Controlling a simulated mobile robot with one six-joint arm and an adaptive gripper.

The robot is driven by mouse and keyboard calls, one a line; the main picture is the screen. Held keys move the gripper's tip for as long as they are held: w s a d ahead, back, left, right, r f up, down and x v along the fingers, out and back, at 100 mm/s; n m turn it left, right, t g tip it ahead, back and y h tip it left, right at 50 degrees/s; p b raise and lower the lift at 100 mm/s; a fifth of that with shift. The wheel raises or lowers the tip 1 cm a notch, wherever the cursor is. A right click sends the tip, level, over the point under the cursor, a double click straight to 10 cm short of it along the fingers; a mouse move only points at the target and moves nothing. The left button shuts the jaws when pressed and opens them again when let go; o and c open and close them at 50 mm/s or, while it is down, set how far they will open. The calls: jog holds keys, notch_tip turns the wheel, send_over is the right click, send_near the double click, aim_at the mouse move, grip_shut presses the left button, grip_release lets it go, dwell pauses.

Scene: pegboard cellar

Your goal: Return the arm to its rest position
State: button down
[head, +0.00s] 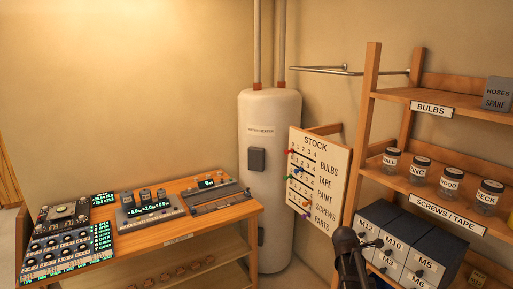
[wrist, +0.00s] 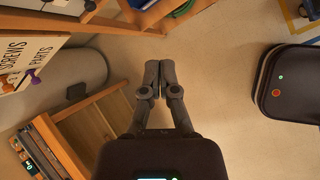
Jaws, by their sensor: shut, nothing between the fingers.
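My gripper (wrist: 160,68) shows in the wrist view with its two grey fingers together and nothing between them. It is over the bare floor (wrist: 220,60), apart from the furniture around it. In the head view a dark part of my arm (head: 350,255) rises at the bottom, in front of the lower right shelving. I cannot make out the fingertips in that view.
A wooden bench (head: 240,212) with several instruments stands at left. Behind are a white water heater (head: 270,190) and a STOCK board (head: 330,165). Wooden shelves (head: 400,95) with jars and drawer boxes (head: 405,235) stand close at right. Open floor shows in the wrist view.

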jog(key=s+a+f+m+g+y, duration=0.1)
jog(key=s+a+f+m+y, duration=0.1)
jog(key=s+a+m, duration=0.6)
jog(key=s+a+f+m+g+y+b, duration=0.1)
jog(key=s+a+f+m+g+y, duration=0.1)
jog(key=s+a+m, duration=0.5)
jog(key=shift+s+a+f+m+y, duration=0.35)
jog(key=shift+a+m+y, duration=0.45)
jog(key=shift+a+m, duration=0.9)
jog(key=shift+s+a, duration=0.1)
